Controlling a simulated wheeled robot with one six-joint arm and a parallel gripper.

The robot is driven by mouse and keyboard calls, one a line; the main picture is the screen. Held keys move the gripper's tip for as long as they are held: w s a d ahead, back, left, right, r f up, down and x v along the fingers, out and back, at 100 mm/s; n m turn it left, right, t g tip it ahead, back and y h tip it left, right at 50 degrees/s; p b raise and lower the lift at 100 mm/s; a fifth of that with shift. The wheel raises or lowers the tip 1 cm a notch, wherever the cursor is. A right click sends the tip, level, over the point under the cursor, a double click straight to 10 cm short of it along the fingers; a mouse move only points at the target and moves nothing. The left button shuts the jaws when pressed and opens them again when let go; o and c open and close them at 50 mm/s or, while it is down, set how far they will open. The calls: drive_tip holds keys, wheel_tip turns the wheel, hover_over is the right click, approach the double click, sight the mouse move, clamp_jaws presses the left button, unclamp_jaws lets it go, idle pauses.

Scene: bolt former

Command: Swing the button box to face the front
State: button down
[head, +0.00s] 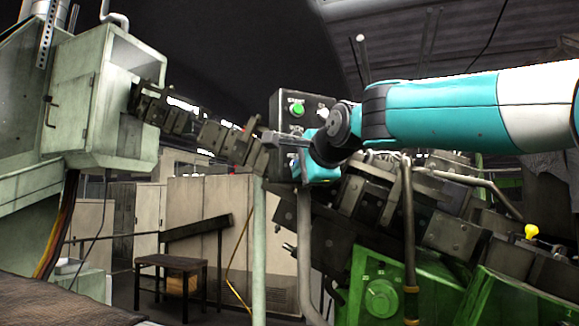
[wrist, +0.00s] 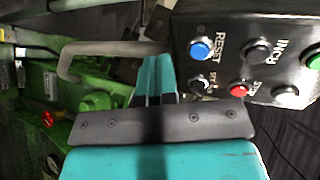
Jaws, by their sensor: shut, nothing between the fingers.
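The button box (head: 293,104) is a dark box with a green button, at the centre of the head view. My gripper and wrist hide its lower part. In the wrist view the button box (wrist: 265,45) fills the upper right, with blue, red, green and dark buttons and labels such as RESET and INCH turned sideways. A grey bent bar (wrist: 115,50) reaches left from beside the box, across my fingertips. My gripper (wrist: 154,62) is shut and empty, its teal fingers just left of the box. In the head view my gripper (head: 312,168) is in front of the box; contact is unclear.
Green machinery (head: 375,285) with dark tooling stands below and right of the box. A pale green cabinet (head: 110,95) stands at the left. A vertical grey pipe (head: 305,240) rises below the box. A small dark table (head: 170,265) is farther back.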

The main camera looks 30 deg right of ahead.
sight(285, 182)
drive_tip(key=p+x, duration=0.1)
drive_tip(key=x, duration=0.2)
drive_tip(key=r+p+x, duration=0.1)
drive_tip(key=p+x, duration=0.1)
drive_tip(key=x, duration=0.1)
drive_tip(key=shift+w+r, duration=0.1)
drive_tip(key=shift+w, duration=0.25)
